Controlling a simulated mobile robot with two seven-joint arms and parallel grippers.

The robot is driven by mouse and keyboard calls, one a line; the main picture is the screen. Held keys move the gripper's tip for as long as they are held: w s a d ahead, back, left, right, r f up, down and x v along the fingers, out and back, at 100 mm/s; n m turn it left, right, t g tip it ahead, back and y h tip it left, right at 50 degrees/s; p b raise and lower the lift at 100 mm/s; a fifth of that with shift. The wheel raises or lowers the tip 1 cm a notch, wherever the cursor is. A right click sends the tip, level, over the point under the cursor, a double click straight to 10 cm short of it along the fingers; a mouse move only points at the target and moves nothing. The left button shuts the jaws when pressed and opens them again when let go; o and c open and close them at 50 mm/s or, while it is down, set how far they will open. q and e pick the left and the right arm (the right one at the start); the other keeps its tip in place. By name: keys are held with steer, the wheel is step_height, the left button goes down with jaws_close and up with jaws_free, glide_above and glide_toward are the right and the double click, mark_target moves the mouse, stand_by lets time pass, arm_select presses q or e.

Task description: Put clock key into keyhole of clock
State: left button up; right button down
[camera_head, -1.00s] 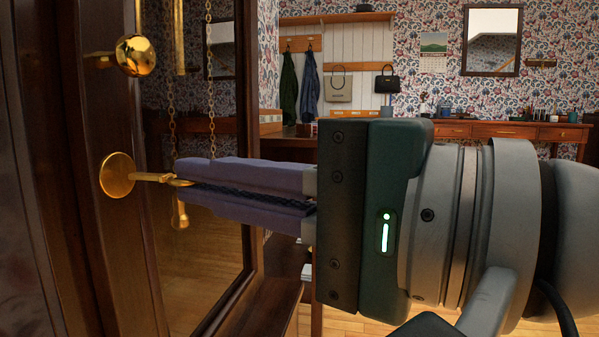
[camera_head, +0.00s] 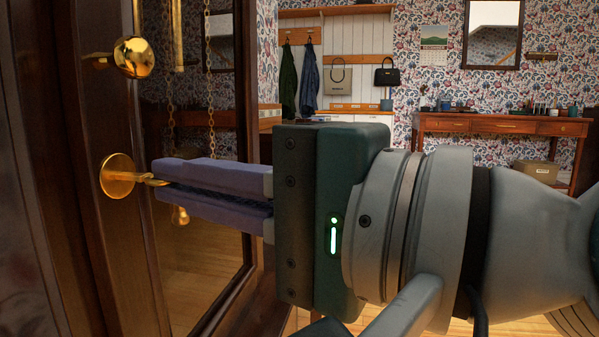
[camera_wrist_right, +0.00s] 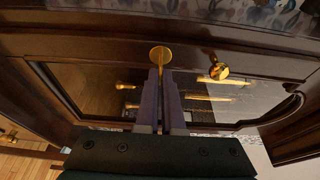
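The clock (camera_head: 82,130) is the dark wooden case with a glazed door on the left. Its round brass keyhole plate (camera_head: 113,176) is on the door frame; the hole itself is hidden. The brass clock key (camera_head: 152,181) reaches from the plate to my right gripper (camera_head: 165,181), which is shut on its other end with purple fingers. The key's tip is at the plate, but its depth cannot be seen. In the wrist view, the plate (camera_wrist_right: 160,54) is just beyond the fingertips (camera_wrist_right: 161,77). My left gripper is not in view.
A brass knob (camera_head: 134,56) sticks out from the door above the plate. Chains (camera_head: 171,90) and a pendulum hang behind the glass. A sideboard (camera_head: 490,126) and coat rack stand at the far wall, well away from my arm.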

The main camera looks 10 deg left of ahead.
steer(key=shift+a, duration=0.85)
steer(key=c, duration=1)
jaws_free()
steer(key=shift+o, duration=0.2)
steer(key=p+v, duration=0.1)
steer(key=v, duration=0.9)
steer(key=shift+r, duration=0.1)
